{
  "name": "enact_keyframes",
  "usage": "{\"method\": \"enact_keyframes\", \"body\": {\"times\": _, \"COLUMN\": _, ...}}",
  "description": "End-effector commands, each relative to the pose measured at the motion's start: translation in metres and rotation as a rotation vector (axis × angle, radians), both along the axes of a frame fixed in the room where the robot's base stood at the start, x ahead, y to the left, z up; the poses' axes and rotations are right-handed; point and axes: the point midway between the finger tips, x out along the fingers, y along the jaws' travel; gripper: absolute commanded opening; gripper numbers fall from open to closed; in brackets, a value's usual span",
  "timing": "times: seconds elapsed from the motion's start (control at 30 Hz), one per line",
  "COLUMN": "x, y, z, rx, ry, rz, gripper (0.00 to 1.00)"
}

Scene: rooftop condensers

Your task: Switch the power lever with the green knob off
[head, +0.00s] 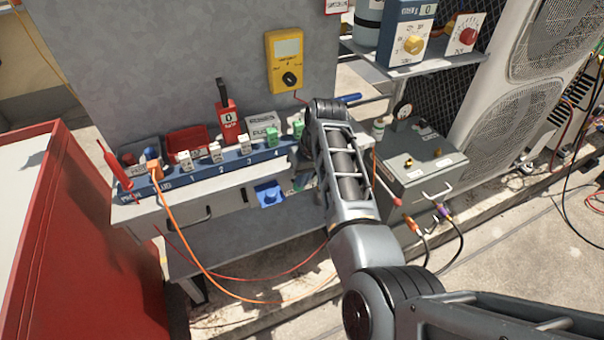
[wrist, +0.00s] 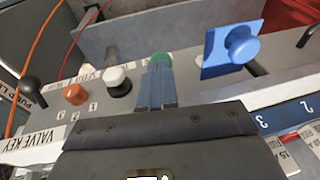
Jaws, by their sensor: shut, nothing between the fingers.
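In the wrist view the green knob (wrist: 162,57) shows just past the tips of my gripper (wrist: 157,72). The fingers are closed together and hold nothing. They overlap the near side of the knob and hide its lever and most of its mounting; I cannot tell whether they touch it. Left of it, a white-topped knob (wrist: 117,76) and an orange knob (wrist: 75,94) stand on the same panel face, with printed digits near them. In the head view my arm hides the gripper and the green knob.
A blue knob on a blue plate (wrist: 238,46) sits right of the green knob; it also shows in the head view (head: 269,193). A black-knobbed lever (wrist: 33,88) stands far left. Orange cables hang nearby. A red cabinet (head: 85,240) stands at left.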

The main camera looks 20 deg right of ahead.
Motion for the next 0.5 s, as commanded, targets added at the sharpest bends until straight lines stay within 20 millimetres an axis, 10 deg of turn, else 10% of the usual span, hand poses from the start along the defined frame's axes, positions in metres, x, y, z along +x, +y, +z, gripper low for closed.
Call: {"method": "enact_keyframes", "body": {"times": 0.5, "x": -0.023, "y": -0.001, "z": -0.034, "rx": -0.002, "ry": -0.422, "rz": 0.001, "gripper": 0.0}}
